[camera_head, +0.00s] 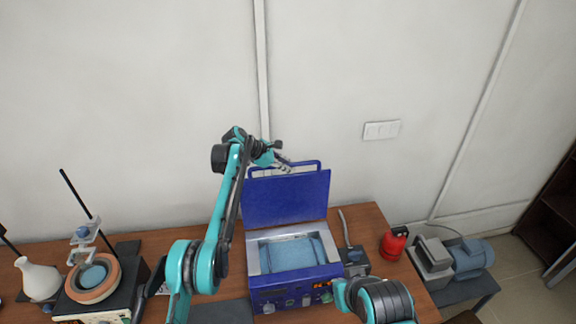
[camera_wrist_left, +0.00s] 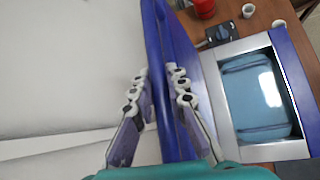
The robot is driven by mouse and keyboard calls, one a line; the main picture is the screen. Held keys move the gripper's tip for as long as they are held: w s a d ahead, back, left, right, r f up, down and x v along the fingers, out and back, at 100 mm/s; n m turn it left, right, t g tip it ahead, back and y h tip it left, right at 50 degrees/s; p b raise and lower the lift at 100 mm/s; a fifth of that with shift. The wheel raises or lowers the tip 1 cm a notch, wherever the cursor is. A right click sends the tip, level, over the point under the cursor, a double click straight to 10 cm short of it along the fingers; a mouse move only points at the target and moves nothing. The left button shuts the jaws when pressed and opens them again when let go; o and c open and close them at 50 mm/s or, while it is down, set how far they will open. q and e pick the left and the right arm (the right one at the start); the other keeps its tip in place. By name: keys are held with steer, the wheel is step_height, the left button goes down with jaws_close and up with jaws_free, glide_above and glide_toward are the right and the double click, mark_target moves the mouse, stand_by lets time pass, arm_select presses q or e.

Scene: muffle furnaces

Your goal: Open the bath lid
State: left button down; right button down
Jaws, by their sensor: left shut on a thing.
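The bath (camera_head: 252,262) is a blue box with a steel rim and a pale blue basin, standing on the wooden table. Its blue lid (camera_head: 287,203) stands raised, nearly upright, at the back, so the basin is uncovered. A blue bar handle (camera_head: 310,164) runs along the lid's top edge. My left gripper (camera_head: 285,164) is at that handle, above the lid. In the left wrist view its fingers (camera_wrist_left: 160,88) lie on both sides of a blue bar and are shut on it. My right gripper is not visible; only part of my right arm shows at the lower right.
A red canister (camera_head: 394,243) and a grey-blue pump (camera_head: 456,260) stand to the right. A heating device with a round orange top (camera_head: 94,281) and a white flask (camera_head: 39,279) stand to the left. The wall is close behind the lid.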

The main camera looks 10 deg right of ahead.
arm_select(q)
steer(key=c, duration=1.5)
jaws_free()
steer(key=v, duration=1.2)
